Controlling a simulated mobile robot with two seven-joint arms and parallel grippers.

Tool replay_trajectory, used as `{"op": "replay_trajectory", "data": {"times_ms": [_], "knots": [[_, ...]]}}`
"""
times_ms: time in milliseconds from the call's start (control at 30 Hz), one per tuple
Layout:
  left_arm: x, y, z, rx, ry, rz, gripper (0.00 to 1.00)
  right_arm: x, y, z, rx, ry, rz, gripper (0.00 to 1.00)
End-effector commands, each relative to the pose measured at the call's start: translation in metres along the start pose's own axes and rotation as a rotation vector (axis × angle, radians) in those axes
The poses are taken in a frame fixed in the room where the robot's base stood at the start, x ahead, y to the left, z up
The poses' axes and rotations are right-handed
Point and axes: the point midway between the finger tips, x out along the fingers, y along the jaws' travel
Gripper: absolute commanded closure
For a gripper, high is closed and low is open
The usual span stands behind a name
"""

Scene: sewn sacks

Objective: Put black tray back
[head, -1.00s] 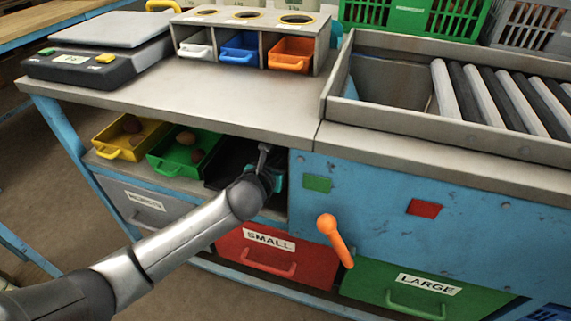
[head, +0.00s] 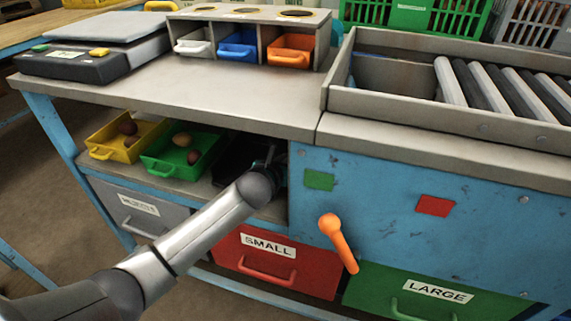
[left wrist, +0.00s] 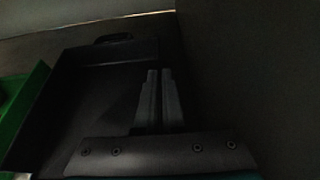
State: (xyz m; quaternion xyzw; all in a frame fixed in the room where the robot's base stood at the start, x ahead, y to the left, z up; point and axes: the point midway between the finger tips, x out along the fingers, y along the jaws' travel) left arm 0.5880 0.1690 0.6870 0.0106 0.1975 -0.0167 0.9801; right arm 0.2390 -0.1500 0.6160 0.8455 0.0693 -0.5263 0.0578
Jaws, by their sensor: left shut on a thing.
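The black tray (head: 234,160) sits on the shelf under the bench top, right of the green tray. It is dark and partly hidden by my left arm. In the left wrist view its floor and far wall show (left wrist: 110,52). My left gripper (head: 271,158) reaches into the shelf opening at the tray's right side. In the left wrist view its fingers (left wrist: 158,78) are close together, shut on the black tray; the exact contact is too dark to make out. My right gripper is not in view.
The green tray (head: 158,166) and the yellow tray (head: 103,154) hold small brownish items on the same shelf. A blue panel (head: 400,190) closes off the space right of the opening, with an orange handle (head: 338,243) in front. The red SMALL drawer (head: 315,277) is below.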

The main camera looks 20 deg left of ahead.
Motion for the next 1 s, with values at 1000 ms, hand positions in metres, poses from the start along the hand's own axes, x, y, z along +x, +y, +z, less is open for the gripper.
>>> {"op": "replay_trajectory", "data": {"times_ms": [1000], "knots": [[0.0009, 0.0001, -0.0017, 0.0, -0.002, 0.0, 0.64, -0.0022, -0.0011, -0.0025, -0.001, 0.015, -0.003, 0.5]]}}
